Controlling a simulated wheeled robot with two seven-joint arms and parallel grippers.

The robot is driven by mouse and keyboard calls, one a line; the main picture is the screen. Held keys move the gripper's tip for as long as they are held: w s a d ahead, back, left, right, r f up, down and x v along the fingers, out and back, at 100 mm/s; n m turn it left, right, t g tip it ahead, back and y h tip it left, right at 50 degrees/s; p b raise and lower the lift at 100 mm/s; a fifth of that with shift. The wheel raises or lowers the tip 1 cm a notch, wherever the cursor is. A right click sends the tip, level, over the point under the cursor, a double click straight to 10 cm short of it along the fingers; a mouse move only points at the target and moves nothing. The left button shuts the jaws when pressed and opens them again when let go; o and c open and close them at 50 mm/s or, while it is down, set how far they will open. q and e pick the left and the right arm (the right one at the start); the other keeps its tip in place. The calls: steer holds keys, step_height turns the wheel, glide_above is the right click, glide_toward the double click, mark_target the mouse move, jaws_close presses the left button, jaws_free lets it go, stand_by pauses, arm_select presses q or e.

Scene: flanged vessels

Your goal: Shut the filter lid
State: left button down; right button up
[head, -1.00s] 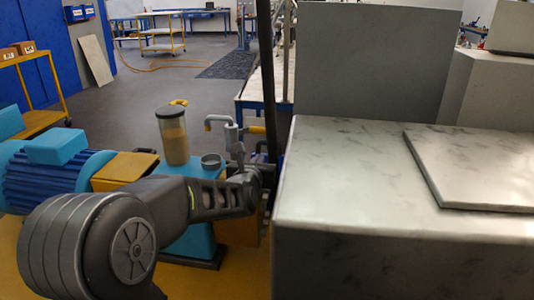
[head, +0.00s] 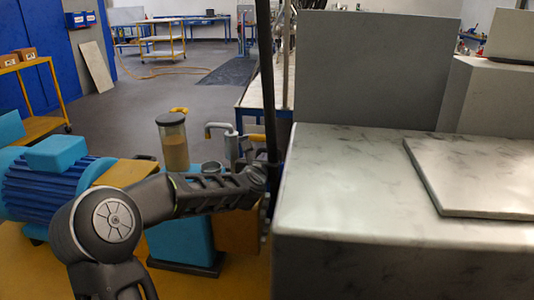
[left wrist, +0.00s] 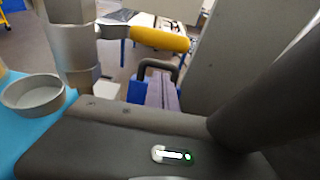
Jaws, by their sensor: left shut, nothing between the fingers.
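A teal pump block (head: 182,245) carries a clear jar with a dark cap (head: 171,119), a small open grey cup (head: 211,167) and a grey pipe fitting with a yellow handle (head: 250,138). I cannot tell which part is the filter lid. My left gripper (head: 266,172) is at the right of these parts, by a dark upright post, with its fingers mostly hidden by my own arm. In the left wrist view the cup (left wrist: 33,95) is at left and the yellow handle (left wrist: 160,39) is ahead of my dark hand. The gripper is shut and empty. My right gripper is out of view.
A large grey marbled box (head: 350,185) with a flat plate (head: 480,175) on top fills the right side. The dark post (head: 267,90) stands between it and the pump. A blue motor (head: 50,185) is at left. Open floor (head: 140,110) lies behind.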

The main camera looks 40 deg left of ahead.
mark_target(269, 151)
arm_select(q)
steer(key=shift+p+x, duration=0.65)
steer(key=shift+x, duration=2.1)
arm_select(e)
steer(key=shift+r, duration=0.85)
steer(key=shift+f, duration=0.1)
